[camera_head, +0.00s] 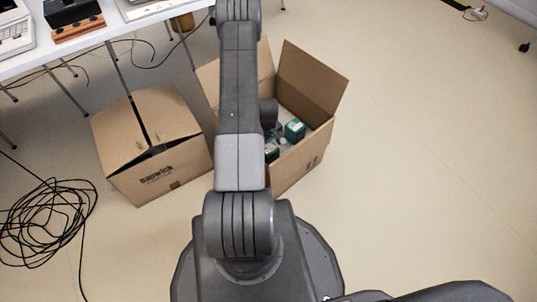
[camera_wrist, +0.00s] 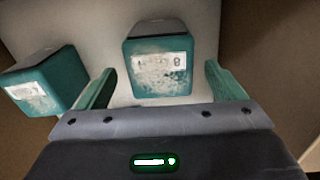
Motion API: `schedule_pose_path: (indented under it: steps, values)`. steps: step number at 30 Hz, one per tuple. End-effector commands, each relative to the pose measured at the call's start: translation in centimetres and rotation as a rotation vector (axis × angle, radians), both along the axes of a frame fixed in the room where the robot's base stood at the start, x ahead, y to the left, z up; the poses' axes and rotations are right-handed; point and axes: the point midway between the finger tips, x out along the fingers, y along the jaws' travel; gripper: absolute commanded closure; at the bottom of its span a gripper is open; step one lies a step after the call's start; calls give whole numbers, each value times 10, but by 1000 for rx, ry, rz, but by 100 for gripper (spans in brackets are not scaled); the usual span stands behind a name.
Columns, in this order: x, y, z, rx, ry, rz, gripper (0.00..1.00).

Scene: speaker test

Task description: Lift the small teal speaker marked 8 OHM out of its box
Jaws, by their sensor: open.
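In the wrist view a small teal speaker (camera_wrist: 158,82) with a dark top and a worn white label stands between the fingers of my gripper (camera_wrist: 159,70). Its label ends in what looks like an 8; the rest is too blurred to read. The gripper is open, with a finger on each side and visible gaps. A second teal speaker (camera_wrist: 45,88) with an unreadable label sits outside the left finger. In the head view the open cardboard box (camera_head: 308,160) holds teal items (camera_head: 295,129), and my arm reaches into it, hiding the fingertips.
A cardboard box with partly closed flaps (camera_head: 150,150) stands left of the open one. A white table (camera_head: 100,45) with devices is at the upper left. Coiled black cable (camera_head: 45,222) lies on the floor at left. The floor (camera_head: 430,160) to the right is clear.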

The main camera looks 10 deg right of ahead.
Motion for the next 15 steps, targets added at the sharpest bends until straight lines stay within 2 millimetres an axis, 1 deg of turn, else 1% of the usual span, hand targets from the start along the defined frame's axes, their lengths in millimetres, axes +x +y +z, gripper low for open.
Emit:
schedule_pose_path:
  steps: [1,3,7,9,15]
  values:
    - [-2,0,-11,0,1,0,11]
    - [-4,-1,-23,0,1,0,11]
    - [-4,-1,-40,0,1,0,11]
    - [-4,-1,-44,0,1,0,11]
    - [-4,-1,-42,0,0,0,11]
